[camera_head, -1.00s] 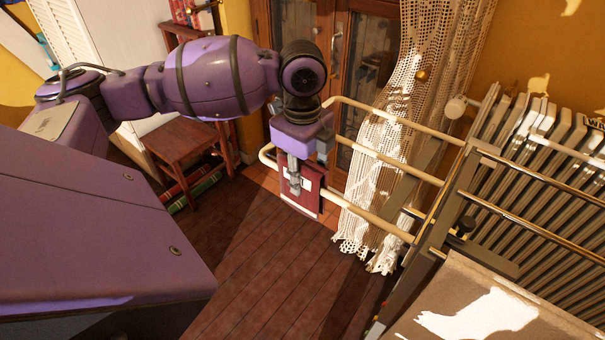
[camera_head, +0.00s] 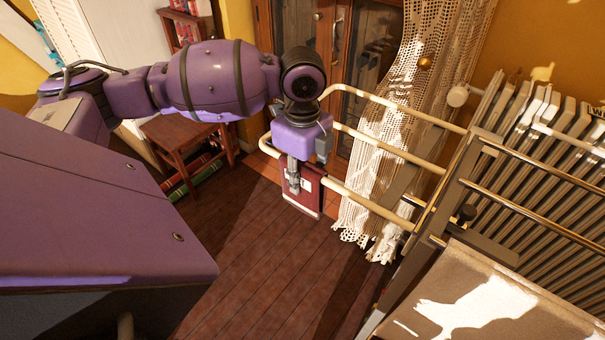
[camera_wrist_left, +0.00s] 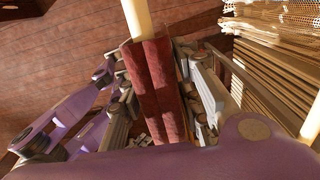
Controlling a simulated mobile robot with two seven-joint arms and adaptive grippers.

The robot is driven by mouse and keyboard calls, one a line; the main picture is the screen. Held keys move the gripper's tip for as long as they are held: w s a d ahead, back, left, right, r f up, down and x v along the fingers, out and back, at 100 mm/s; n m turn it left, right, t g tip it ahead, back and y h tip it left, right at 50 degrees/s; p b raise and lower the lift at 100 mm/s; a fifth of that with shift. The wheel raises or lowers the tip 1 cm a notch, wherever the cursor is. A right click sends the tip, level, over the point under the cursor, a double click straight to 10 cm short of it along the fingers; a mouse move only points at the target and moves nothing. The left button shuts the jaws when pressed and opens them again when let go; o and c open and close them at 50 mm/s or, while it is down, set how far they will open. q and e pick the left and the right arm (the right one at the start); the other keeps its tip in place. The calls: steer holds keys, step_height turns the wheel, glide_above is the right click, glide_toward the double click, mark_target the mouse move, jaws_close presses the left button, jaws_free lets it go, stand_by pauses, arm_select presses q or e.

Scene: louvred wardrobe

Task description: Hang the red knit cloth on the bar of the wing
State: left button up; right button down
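The red knit cloth (camera_head: 309,191) hangs folded over the lowest pale bar of the wing (camera_head: 365,203), near the bar's outer end. In the left wrist view the cloth (camera_wrist_left: 155,85) shows as two dark red halves, with the pale bar (camera_wrist_left: 138,18) coming out beyond it. My left gripper (camera_head: 293,178) is at the cloth, just under the wing's outer bend. In the left wrist view its fingers (camera_wrist_left: 160,100) stand apart, one on each side of the cloth. The cloth's lower end is hidden there. My right gripper is not in view.
A white lace curtain (camera_head: 390,150) hangs close behind the wing. The slatted rack (camera_head: 545,180) and a beige cloth (camera_head: 470,295) stand at the right. A wooden stool (camera_head: 185,135) is behind my arm. The floor (camera_head: 260,265) below the gripper is clear.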

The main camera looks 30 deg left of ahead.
arm_select(q)
steer(key=shift+o, duration=1.2)
steer(key=shift+r, duration=0.1)
step_height(320, 180, up, 12)
steer(key=shift+f, duration=0.1)
